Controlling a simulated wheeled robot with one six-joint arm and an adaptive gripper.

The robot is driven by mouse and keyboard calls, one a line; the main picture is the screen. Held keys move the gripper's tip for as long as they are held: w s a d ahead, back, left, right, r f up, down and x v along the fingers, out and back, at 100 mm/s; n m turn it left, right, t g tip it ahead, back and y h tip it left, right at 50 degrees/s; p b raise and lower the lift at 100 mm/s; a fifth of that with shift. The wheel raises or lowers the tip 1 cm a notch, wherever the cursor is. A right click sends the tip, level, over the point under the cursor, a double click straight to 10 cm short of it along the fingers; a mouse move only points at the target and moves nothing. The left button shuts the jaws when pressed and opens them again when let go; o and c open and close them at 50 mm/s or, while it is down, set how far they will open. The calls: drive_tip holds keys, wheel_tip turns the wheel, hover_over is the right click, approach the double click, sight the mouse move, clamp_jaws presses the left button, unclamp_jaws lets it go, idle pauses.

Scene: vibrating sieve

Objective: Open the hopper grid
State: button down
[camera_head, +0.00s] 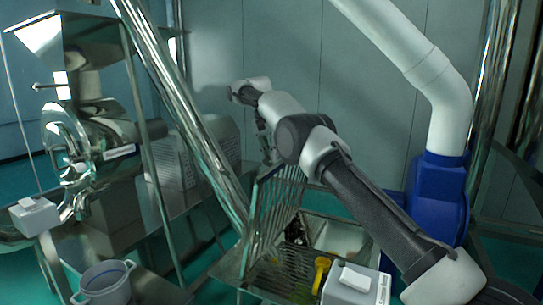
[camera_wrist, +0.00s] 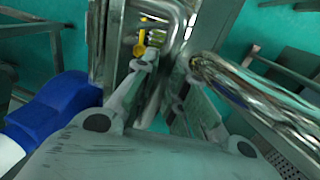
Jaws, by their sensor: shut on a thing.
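The hopper grid (camera_head: 277,208), a rack of parallel metal bars, stands tilted up steeply above the hopper (camera_head: 340,236) in the head view. The hopper mouth beside it is partly uncovered. My gripper (camera_head: 266,148) is at the grid's upper edge. In the wrist view my gripper (camera_wrist: 166,88) is shut around part of the grid, close to a shiny bent metal bar (camera_wrist: 172,22). The exact contact is partly hidden by the fingers.
A thick shiny pipe (camera_head: 185,115) slants close to the left of the grid. A yellow item (camera_head: 321,272) and a white-topped box (camera_head: 356,284) are at the hopper's front. A grinding machine (camera_head: 85,140) and a pot (camera_head: 105,284) stand left. A blue unit (camera_head: 438,195) is right.

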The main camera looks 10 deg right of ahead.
drive_tip(key=shift+a+f, duration=0.1)
drive_tip(key=shift+f, duration=0.3)
drive_tip(key=c, duration=1.5)
unclamp_jaws()
drive_tip(key=shift+w, duration=0.1)
drive_tip(key=shift+o, duration=0.2)
drive_tip(key=shift+r, duration=0.15)
drive_tip(key=shift+d, duration=0.2)
